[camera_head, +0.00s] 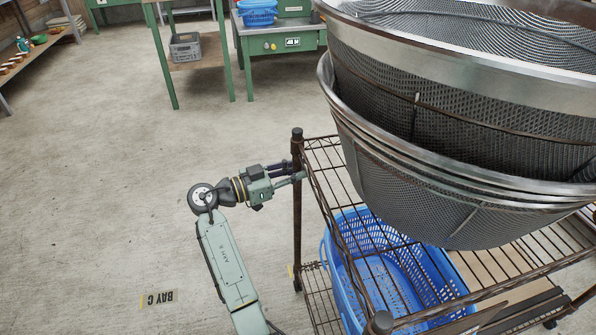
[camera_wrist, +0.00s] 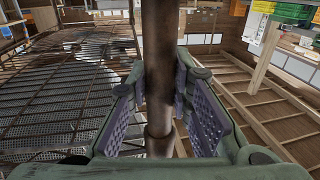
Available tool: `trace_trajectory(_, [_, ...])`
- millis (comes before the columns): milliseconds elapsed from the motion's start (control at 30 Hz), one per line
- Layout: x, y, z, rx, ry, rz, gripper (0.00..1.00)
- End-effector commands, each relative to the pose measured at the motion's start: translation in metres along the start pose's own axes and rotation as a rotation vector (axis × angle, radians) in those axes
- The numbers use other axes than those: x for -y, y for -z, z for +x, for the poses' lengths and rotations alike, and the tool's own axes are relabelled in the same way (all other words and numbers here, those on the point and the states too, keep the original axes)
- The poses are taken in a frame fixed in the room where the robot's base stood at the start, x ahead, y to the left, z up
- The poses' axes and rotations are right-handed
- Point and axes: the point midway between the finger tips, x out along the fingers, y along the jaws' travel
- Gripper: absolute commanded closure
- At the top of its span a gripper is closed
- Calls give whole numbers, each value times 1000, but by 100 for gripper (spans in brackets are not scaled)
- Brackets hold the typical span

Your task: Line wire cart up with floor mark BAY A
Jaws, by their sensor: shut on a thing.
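The wire cart (camera_head: 297,232) fills the right side of the head view, with dark brown posts and wire shelves. In the wrist view the post (camera_wrist: 157,50) stands between the two finger pads of my gripper (camera_wrist: 165,100). A floor mark reading BAY C (camera_head: 160,298) shows at lower left, left of the cart. A floor mark reading BAY A is not visible in either view.
Large metal mesh sieves (camera_head: 450,185) sit on the cart's top shelf, and a blue basket (camera_head: 345,270) sits below. Green workbenches (camera_head: 285,42) stand at the back, with a grey crate (camera_head: 186,47) on a low shelf. Concrete floor on the left is clear.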

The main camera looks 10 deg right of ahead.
Motion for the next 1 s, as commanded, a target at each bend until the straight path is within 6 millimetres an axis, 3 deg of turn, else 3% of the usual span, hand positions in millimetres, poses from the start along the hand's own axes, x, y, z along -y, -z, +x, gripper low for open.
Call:
trace_trajectory(167, [-1,-1,0,1,-3,-1,100])
trace_trajectory(200, [-1,-1,0,1,-3,-1,79])
trace_trajectory(500, [0,0,0,0,-1,0,60])
trace_trajectory(833, [0,0,-3,0,1,0,60])
trace_trajectory(1000, [1,0,-26,0,5,0,60])
